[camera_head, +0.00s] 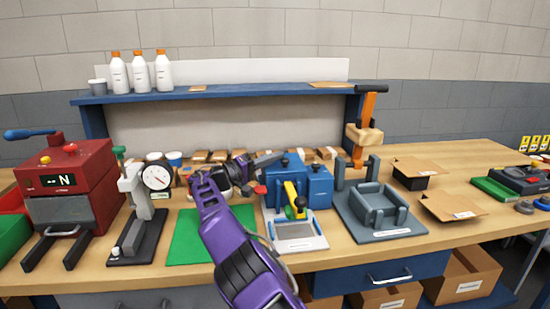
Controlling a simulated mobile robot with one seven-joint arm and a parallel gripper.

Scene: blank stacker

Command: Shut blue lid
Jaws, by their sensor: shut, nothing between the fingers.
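A blue box-like unit (318,186) stands at the middle of the bench, with a blue upper panel (284,166) that looks like the lid. Whether the lid stands open or lies shut is hard to tell at this size. A yellow lever (291,194) with a green part is in front of it, over a pale tray (297,240). My purple arm rises from the front of the bench and bends right at the wrist. My gripper (272,157) is shut and empty, at the upper left of the blue unit. I cannot tell whether it touches the panel.
A red machine (75,185) and a dial gauge stand (145,205) are at the left. A green mat (190,240) lies partly behind my arm. Cardboard pieces (452,204) lie further right. A blue shelf (230,95) spans the back.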

